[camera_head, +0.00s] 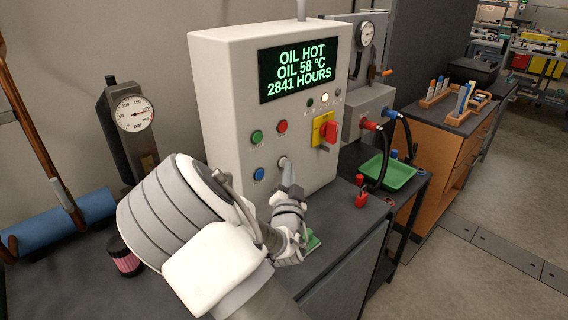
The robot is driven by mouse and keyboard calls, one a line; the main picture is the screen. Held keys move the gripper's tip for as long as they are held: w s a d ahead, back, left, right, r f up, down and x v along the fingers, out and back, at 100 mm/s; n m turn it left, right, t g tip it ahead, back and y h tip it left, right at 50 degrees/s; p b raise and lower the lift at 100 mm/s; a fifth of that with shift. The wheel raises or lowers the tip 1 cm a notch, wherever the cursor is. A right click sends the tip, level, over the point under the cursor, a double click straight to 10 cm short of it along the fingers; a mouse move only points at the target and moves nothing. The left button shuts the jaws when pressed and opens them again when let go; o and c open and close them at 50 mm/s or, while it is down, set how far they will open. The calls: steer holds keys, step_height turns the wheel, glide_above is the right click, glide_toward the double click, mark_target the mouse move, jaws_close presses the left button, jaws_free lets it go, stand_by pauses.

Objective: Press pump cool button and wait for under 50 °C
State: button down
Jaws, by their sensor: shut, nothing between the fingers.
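The pale control cabinet (226,100) stands on the dark bench. Its display (299,70) reads "OIL HOT", "OIL 58 °C" and "2841 HOURS" in green. The front has a green button (257,137), a red button (282,127) and a blue button (259,174); I cannot read any label showing which is pump cool. My gripper (288,172) is shut and empty, in front of the lower panel, right of the blue button. I cannot tell whether its tip touches the panel. My arm covers the cabinet's lower front.
A red rotary switch on a yellow plate (324,129) sits right of the buttons. A pressure gauge (134,114) stands at left. A green tray (387,174) and red and blue hose connectors lie right. A pink-banded jar (124,257) stands by my arm.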

steer(key=shift+w+a, duration=0.2)
steer(key=shift+w, duration=0.05)
steer(key=shift+s+d+b, duration=0.1)
steer(key=shift+b, duration=0.2)
stand_by(0.4)
steer(key=shift+s+d, duration=0.45)
steer(key=shift+s, duration=0.05)
steer(key=shift+s+d+b, duration=0.9)
steer(key=shift+s+d, duration=0.85)
steer(key=shift+d, duration=0.05)
